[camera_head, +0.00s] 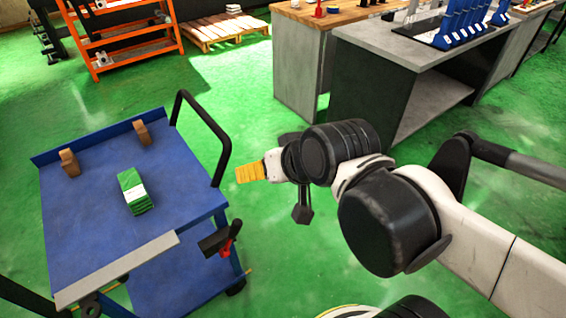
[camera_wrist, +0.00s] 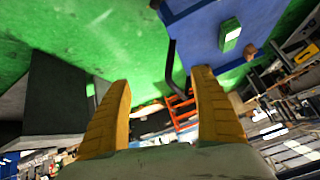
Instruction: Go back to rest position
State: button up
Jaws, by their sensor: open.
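My gripper (camera_wrist: 163,110) shows in the wrist view as two yellow fingers set wide apart with nothing between them. In the head view my gripper (camera_head: 250,173) is a small yellow shape at the end of my arm, held in the air just right of the blue cart (camera_head: 95,235). My arm reaches in from the right side of the head view. A green and white stack (camera_head: 135,190) lies on the cart's top, apart from my gripper. It also shows in the wrist view (camera_wrist: 230,34).
Two brown blocks (camera_head: 69,163) stand on the cart. Its black handle (camera_head: 215,135) rises close to my gripper. A grey workbench (camera_head: 400,55) with blue holders stands behind my arm. An orange rack (camera_head: 120,30) and a wooden pallet (camera_head: 215,28) are at the back. Green floor lies open between.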

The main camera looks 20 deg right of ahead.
jog(key=s+d+f+g+h, duration=0.1)
jog(key=s+d, duration=0.3)
jog(key=shift+d+f+n+h, duration=0.3)
jog(key=shift+f+n+h, duration=0.1)
dwell(0.7)
